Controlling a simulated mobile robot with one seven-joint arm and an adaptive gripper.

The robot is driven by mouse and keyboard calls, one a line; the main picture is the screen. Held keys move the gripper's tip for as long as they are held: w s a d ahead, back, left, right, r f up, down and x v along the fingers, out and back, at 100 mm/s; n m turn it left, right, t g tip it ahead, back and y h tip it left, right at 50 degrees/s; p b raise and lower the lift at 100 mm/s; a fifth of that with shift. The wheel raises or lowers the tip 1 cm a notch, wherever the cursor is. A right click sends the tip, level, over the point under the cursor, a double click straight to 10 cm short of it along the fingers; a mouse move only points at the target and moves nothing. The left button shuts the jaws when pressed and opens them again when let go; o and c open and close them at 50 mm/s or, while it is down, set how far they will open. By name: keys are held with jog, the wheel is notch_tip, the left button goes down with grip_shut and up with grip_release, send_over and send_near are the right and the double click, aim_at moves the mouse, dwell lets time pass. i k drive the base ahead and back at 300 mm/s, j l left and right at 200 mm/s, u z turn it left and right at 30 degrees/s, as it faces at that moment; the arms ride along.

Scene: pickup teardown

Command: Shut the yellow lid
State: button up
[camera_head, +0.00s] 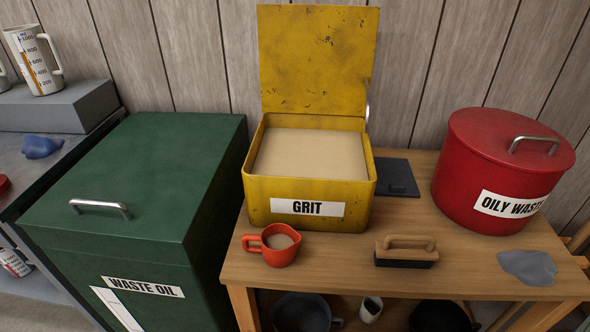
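The yellow lid (318,60) stands upright and open at the back of the yellow grit box (260,200), against the wooden wall. The box has a "GRIT" label and is filled with pale grit (310,153). A small metal part shows at the lid's right edge, partly hidden behind it. My gripper is not in view.
A green waste oil bin (140,170) with a closed lid stands left of the box. A red oily waste can (500,165) is at right. An orange cup (277,246), a brush (406,252) and a grey rag (527,266) lie along the table's (345,265) front.

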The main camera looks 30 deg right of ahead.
aim_at(315, 59)
jog(key=i+l+z, duration=0.2)
jog(key=l, duration=0.2)
jog(key=i+l+z, duration=0.15)
jog(key=l, duration=0.25)
jog(key=i+l+z, duration=0.2)
jog(key=l, duration=0.15)
jog(key=k, duration=0.1)
